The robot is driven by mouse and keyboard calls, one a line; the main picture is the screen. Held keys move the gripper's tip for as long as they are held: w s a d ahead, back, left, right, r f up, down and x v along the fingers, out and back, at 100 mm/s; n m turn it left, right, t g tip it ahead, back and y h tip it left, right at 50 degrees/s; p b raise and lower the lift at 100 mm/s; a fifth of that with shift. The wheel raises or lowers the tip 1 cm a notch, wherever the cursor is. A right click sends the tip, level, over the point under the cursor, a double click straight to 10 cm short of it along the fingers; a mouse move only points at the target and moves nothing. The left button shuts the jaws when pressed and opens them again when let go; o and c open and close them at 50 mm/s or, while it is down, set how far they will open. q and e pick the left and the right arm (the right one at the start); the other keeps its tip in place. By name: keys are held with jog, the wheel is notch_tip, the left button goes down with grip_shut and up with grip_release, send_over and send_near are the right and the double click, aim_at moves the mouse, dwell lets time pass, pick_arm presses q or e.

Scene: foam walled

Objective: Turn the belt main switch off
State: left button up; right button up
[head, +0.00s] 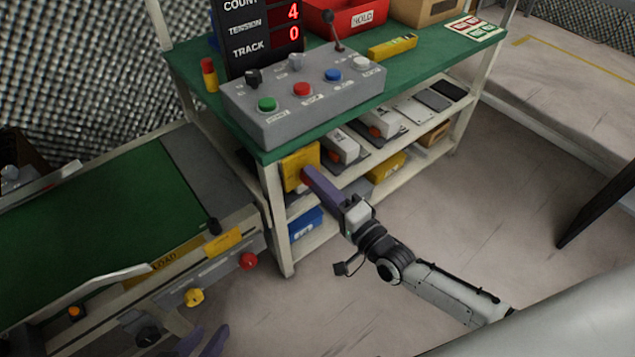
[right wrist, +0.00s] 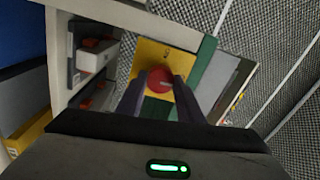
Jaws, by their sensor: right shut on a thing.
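The belt main switch is a red round knob (right wrist: 160,79) on a yellow plate (right wrist: 167,54), fixed to the end of the workbench just under its green top. The plate (head: 300,162) also shows in the head view, with the knob mostly hidden by my fingers. My right gripper (head: 308,177) reaches it from the right, its purple fingers shut on the knob's two sides. A small pale mark shows on the knob; its setting cannot be read. My left gripper (head: 205,342) is low at the bottom edge, fingers apart and empty, partly cut off.
A grey control box (head: 305,105) with coloured buttons and a counter display (head: 262,28) stand on the bench (head: 425,62). Shelves below hold several boxes. A green conveyor belt (head: 85,215) is at left, with a red button (head: 248,261) on its side.

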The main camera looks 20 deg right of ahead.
dwell(0.6)
pick_arm(q)
jog(key=shift+d+r, duration=0.1)
pick_arm(e)
jog(key=o, duration=1.1)
jog(key=shift+c, duration=0.2)
pick_arm(q)
jog(key=shift+s+a+r+n+t+p, duration=0.3)
jog(key=shift+a+r+t+p, duration=0.3)
jog(key=shift+p, duration=0.45)
pick_arm(e)
jog(key=v, duration=1)
jog(key=shift+s, duration=0.15)
